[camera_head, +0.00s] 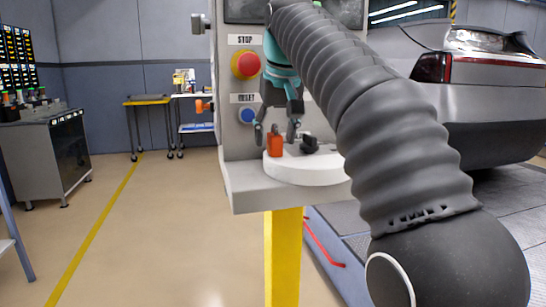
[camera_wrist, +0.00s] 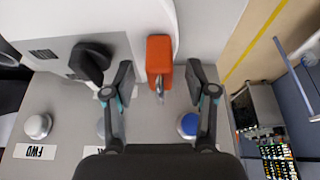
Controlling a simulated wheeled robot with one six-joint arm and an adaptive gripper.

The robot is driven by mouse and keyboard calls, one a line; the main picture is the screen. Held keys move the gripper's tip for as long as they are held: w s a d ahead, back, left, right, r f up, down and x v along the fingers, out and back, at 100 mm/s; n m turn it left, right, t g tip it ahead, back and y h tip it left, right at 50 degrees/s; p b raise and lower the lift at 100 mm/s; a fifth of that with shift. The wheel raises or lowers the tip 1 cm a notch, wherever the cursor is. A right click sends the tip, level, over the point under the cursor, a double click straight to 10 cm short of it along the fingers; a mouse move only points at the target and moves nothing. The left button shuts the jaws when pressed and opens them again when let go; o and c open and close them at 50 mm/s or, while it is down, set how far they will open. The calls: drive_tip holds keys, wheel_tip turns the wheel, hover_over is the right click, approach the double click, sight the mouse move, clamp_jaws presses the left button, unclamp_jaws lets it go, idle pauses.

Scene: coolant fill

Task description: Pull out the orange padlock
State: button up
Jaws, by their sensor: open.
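The orange padlock (camera_head: 275,145) is upright at the white rounded block (camera_head: 310,168) on the grey control panel. In the wrist view the padlock (camera_wrist: 159,55) is at the upper middle, with a small metal part at its lower end. My gripper (camera_head: 275,131) is open around the padlock. In the wrist view my gripper (camera_wrist: 160,75) has one finger on each side, with a visible gap to the padlock on both sides. Whether the fingers are level with its body in depth, I cannot tell.
A black rotary knob (camera_head: 309,145) stands close beside the padlock, near one finger. The panel has a red STOP button (camera_head: 245,65) and a blue RESET button (camera_head: 248,116). A yellow post (camera_head: 283,250) is below. A grey car (camera_head: 490,110) is at right; open floor lies left.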

sight(273, 147)
drive_tip(key=shift+b+x, duration=0.55)
drive_tip(key=shift+x, duration=1.65)
clamp_jaws()
drive_tip(key=c, duration=0.8)
unclamp_jaws()
drive_tip(key=shift+c, duration=0.2)
clamp_jaws()
drive_tip(key=shift+r+p, duration=0.4)
drive_tip(key=shift+p, duration=0.1)
